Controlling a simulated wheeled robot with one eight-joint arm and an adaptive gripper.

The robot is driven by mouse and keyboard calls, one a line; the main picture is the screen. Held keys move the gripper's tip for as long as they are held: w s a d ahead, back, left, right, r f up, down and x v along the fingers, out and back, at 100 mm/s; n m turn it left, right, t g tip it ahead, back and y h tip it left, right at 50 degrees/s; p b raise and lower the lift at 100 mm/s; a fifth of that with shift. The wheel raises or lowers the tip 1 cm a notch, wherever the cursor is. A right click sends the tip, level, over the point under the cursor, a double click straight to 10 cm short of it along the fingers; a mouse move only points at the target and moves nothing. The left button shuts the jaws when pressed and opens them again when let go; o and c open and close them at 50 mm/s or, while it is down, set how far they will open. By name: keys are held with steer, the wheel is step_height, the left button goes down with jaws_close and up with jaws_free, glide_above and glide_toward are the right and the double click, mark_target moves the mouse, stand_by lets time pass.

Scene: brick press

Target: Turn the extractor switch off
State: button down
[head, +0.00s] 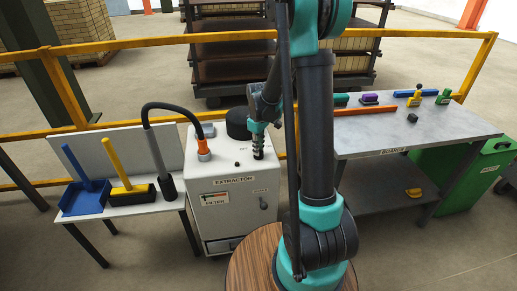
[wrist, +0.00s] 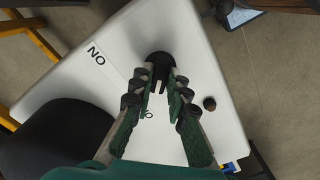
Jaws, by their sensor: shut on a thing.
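The extractor (head: 225,205) is a white cabinet left of my arm in the head view, with an EXTRACTOR label on its front. My gripper (head: 259,153) points down at the right part of its top. In the wrist view, the extractor's white top (wrist: 190,40) fills the middle. The black switch (wrist: 159,58) is at the fingertips of my gripper (wrist: 163,84), which is shut on it. The fingers hide part of the switch. A partly covered label near it shows letters, but I cannot tell the switch's setting.
A black round cap (head: 238,123) stands close behind my gripper. A grey bench (head: 420,135) with tools stands right; a yellow rail (head: 130,45) runs behind.

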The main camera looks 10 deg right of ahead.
steer(key=c, duration=1.5)
jaws_free()
step_height(320, 180, up, 12)
steer(key=s+d+f+m+t, duration=0.1)
steer(key=s+f+m, duration=0.1)
steer(key=s, duration=0.5)
steer(key=s+d+f+m+t, duration=0.1)
steer(key=s+f+m, duration=0.2)
steer(key=s, duration=0.5)
steer(key=s+d+f+m+t, duration=0.2)
steer(key=s+f+m, duration=0.1)
steer(key=s, duration=0.4)
steer(key=shift+s+d+m, duration=0.1)
steer(key=shift+s+m, duration=0.05)
steer(key=shift+m, duration=0.45)
